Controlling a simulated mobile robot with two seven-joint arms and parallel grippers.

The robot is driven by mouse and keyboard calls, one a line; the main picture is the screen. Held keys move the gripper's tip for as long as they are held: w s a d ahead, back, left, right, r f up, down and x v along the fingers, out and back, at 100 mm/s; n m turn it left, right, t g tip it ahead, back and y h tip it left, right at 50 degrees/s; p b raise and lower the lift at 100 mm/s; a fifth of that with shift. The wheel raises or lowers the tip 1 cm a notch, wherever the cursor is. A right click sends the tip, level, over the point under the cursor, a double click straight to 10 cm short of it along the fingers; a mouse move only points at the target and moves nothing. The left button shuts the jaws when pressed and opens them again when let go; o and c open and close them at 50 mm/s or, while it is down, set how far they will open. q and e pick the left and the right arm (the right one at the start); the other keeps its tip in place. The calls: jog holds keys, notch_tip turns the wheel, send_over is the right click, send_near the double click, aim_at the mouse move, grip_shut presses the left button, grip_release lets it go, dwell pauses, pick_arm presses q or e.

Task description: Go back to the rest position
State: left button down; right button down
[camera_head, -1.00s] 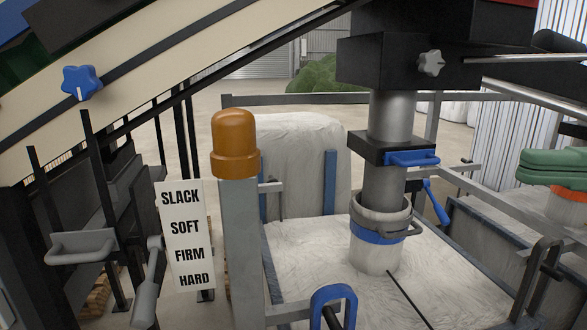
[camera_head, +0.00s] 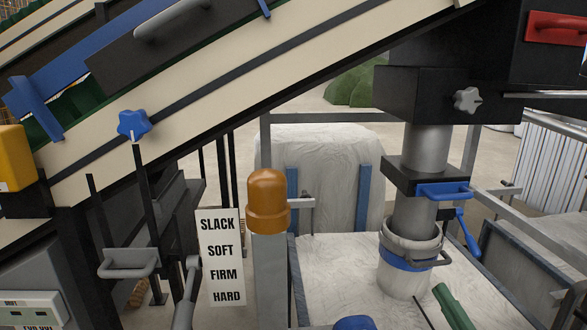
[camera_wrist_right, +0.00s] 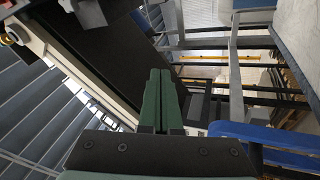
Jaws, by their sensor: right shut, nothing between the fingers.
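My right gripper (camera_head: 455,307) shows only as its green fingers at the bottom edge of the head view. My left gripper is not in view.
A grey post with an orange cap (camera_head: 267,200) stands beside the SLACK/SOFT/FIRM/HARD sign (camera_head: 220,257). A sloping conveyor (camera_head: 230,95) crosses above. A blue handle (camera_head: 445,190) sits by the bucket's column. In the wrist view, a blue bar (camera_wrist_right: 270,138) lies right of the fingers.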

jog(key=s+a+f+m+g+h+p, duration=0.1)
jog(key=s+f+m+g+h, duration=0.1)
jog(key=f+m, duration=0.35)
jog(key=s+a+f+m+g+h, duration=0.1)
jog(key=f+m+g, duration=0.1)
jog(key=f, duration=0.6)
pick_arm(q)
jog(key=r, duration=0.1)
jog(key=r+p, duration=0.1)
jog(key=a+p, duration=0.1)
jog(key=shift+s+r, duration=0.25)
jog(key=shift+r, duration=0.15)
pick_arm(e)
jog(key=s+a+f+m+g, duration=0.4)
jog(key=s+f, duration=0.4)
jog(key=f, duration=0.1)
jog(key=s+a+f+m+g, duration=0.4)
jog(key=s+f+m, duration=0.1)
jog(key=s+f, duration=0.4)
jog(key=shift+s+g+h, duration=0.25)
jog(key=shift+g+h, duration=0.05)
jog(key=shift+h, duration=0.1)
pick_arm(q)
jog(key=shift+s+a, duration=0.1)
pick_arm(e)
jog(key=shift+w, duration=0.1)
